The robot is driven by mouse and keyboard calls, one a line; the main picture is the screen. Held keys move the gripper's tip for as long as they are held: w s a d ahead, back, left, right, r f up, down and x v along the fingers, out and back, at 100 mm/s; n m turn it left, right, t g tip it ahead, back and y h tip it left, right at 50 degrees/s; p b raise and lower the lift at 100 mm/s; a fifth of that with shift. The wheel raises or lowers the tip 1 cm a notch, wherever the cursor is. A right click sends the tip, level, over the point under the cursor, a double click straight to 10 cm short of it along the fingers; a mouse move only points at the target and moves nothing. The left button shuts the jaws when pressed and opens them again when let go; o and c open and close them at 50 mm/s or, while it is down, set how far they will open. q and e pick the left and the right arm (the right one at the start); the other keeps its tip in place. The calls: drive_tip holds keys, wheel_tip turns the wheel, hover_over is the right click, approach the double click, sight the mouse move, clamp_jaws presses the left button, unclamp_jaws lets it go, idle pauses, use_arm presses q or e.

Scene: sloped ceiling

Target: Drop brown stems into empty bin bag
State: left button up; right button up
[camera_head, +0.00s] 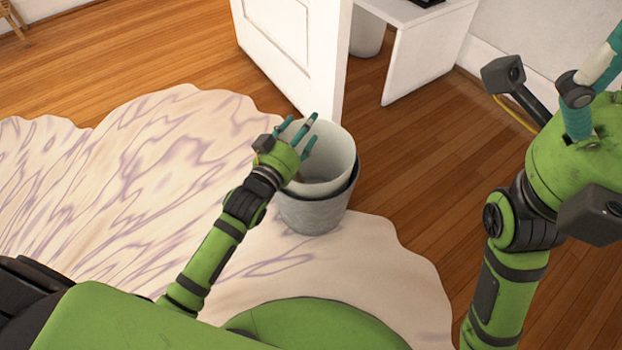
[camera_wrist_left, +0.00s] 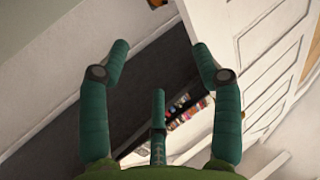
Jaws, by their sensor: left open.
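A grey bin (camera_head: 312,213) with a pale liner bag (camera_head: 338,150) stands on the rug's edge, in the middle of the head view. My left gripper (camera_head: 300,131) is over the bin's left rim, its teal fingers spread above the opening. In the left wrist view the left gripper (camera_wrist_left: 160,62) is open with nothing between its fingers. A small brownish bit shows inside the bin below the gripper; I cannot tell whether it is the brown stems. My right gripper (camera_head: 592,85) is at the right edge, partly cut off.
A white door (camera_head: 290,45) stands open just behind the bin. A white desk (camera_head: 425,40) is behind it, with another pale bin (camera_head: 367,35) underneath. A wavy cream rug (camera_head: 130,170) covers the left floor. Bare wood floor (camera_head: 420,170) lies clear to the right.

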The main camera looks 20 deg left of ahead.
use_arm(q)
drive_tip(key=v, duration=1.1)
